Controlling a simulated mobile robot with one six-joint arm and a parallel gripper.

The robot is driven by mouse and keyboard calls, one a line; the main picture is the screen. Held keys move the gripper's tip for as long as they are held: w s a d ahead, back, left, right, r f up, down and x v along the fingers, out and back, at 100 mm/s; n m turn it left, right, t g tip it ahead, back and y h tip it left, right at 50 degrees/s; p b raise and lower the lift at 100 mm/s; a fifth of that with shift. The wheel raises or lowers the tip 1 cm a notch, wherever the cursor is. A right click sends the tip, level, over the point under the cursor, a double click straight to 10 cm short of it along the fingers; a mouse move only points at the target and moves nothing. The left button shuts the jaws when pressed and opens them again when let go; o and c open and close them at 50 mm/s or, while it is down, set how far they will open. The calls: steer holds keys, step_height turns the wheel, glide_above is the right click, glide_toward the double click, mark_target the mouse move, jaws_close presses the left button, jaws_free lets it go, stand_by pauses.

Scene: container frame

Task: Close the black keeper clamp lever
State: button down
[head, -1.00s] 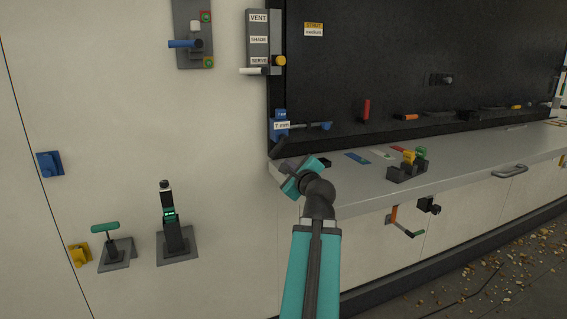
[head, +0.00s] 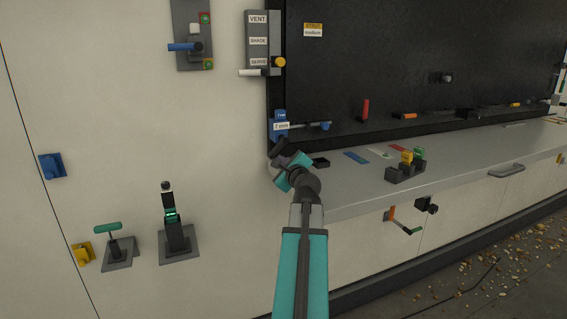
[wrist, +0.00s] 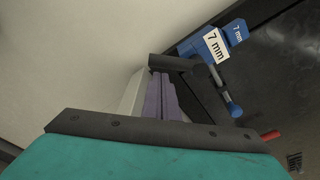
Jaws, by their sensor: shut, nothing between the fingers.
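A blue clamp (head: 280,117) with a "7 mm" label sits at the left edge of the dark panel; it also shows in the wrist view (wrist: 195,46). A thin rod with a blue end (head: 325,126) sticks out from it to the right. A short black lever (head: 277,149) slants just below the clamp; it appears as a black cylinder in the wrist view (wrist: 168,66). My gripper (head: 284,160) is shut and empty, its fingertips right at the lever. I cannot tell whether they touch it. The lever's pivot is hidden.
A grey ledge (head: 345,203) runs right under the panel, with a black holder (head: 400,172) and coloured strips. A black upright lever with a green band (head: 172,224) and a green-handled lever (head: 108,228) stand at lower left. A switch plate (head: 256,45) is above.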

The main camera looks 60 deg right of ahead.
steer(key=shift+x, duration=1.15)
steer(key=shift+a, duration=0.1)
steer(key=shift+s+r+p, duration=0.15)
steer(key=shift+r+p, duration=0.05)
steer(key=shift+p, duration=0.3)
